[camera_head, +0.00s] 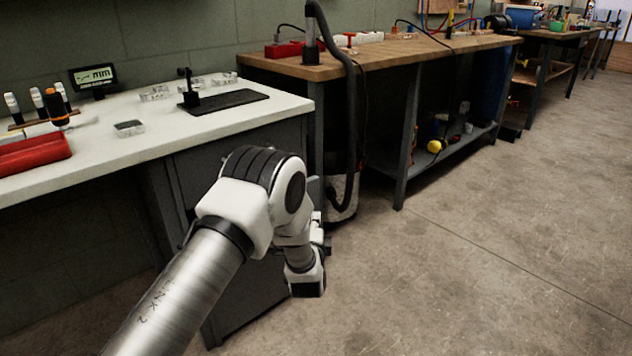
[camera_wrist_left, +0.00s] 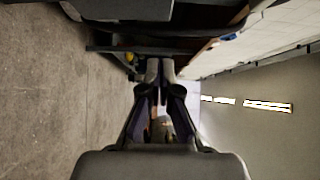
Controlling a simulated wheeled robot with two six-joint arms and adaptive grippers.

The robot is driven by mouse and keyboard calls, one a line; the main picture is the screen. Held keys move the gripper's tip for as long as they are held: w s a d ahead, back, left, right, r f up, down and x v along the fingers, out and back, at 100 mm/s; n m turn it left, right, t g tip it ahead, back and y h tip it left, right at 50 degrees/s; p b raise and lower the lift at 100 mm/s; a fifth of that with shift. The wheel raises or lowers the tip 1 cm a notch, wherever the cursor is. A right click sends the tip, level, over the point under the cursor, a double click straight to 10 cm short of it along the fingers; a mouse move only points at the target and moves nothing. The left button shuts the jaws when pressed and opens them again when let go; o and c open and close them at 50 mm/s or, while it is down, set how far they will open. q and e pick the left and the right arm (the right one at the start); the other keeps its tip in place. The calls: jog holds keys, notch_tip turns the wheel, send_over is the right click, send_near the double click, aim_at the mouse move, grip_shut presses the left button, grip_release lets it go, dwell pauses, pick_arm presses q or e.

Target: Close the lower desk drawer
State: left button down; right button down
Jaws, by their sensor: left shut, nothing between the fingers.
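The white-topped desk (camera_head: 110,148) stands at the left of the head view, with a dark grey drawer cabinet (camera_head: 255,292) under its right end. My left arm crosses in front of the cabinet and hides much of its front. I cannot tell the lower drawer's outline or how far out it stands. My left gripper is down beside the cabinet, mostly hidden behind its own wrist in the head view. In the left wrist view the left gripper (camera_wrist_left: 160,68) is shut and empty, its fingertips together. My right gripper is not in view.
A wooden workbench (camera_head: 385,52) stands right of the desk, with a vacuum (camera_head: 343,195) and its black hose close to the cabinet. A red tray (camera_head: 34,152) and small items lie on the desk. The concrete floor (camera_head: 480,255) at the right is clear.

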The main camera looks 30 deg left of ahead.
pick_arm(q)
jog(key=a+b+x, duration=0.1)
jog(key=b+x, duration=0.2)
jog(key=x, duration=0.3)
jog(key=s+a+b+x, duration=0.1)
jog(key=b+x, duration=0.2)
jog(key=x, duration=0.3)
jog(key=shift+w+a+y, duration=0.2)
jog(key=shift+a+y, duration=0.1)
jog(key=shift+a, duration=0.15)
jog(key=shift+r, duration=0.1)
